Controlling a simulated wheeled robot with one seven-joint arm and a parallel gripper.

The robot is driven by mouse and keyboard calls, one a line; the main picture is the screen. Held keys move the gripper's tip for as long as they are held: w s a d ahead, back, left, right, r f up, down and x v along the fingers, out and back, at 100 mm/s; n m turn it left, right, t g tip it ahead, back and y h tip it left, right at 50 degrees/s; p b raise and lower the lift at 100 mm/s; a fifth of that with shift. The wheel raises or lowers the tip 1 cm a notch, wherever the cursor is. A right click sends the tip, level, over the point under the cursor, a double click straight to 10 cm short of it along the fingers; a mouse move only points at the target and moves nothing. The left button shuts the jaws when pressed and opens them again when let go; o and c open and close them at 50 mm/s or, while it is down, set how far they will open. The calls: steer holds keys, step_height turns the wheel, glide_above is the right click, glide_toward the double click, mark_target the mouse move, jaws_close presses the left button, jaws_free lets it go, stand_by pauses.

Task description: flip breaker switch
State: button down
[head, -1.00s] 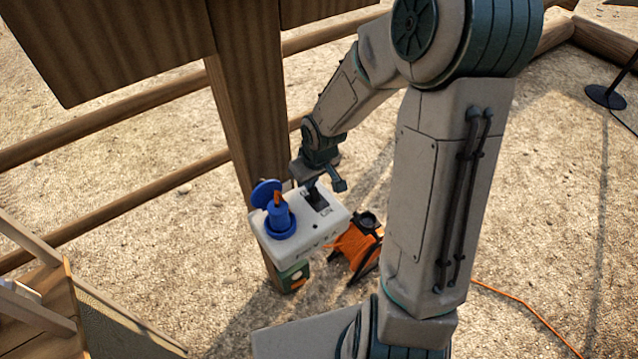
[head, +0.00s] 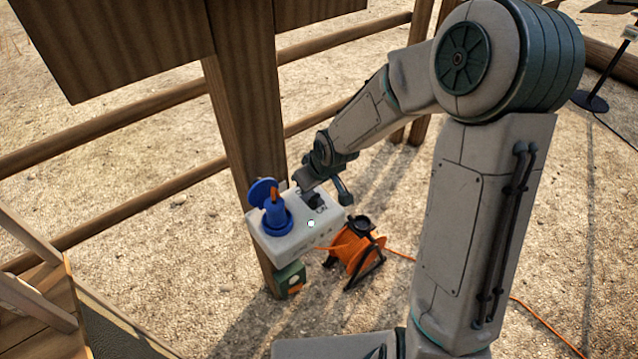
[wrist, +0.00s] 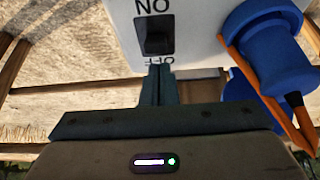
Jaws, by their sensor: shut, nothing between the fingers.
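The white breaker box (head: 275,243) is fixed to the wooden post. In the wrist view the switch (wrist: 158,36) sits between upside-down ON and OFF labels. I cannot tell for sure which end is pressed in. My gripper (wrist: 161,70) is shut and empty. Its fingertips are at the OFF label, just below the switch in that view, and partly cover the letters. Whether they touch the box is unclear.
A blue plug and socket with an open lid (head: 277,213) stand beside the switch; the plug (wrist: 262,45) is close right of my fingers. An orange cable reel (head: 356,249) is on the ground. The post (head: 245,130) and rails are behind.

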steer(key=shift+w+r, duration=0.1)
steer(key=shift+r+p, duration=0.8)
steer(key=shift+p, duration=0.05)
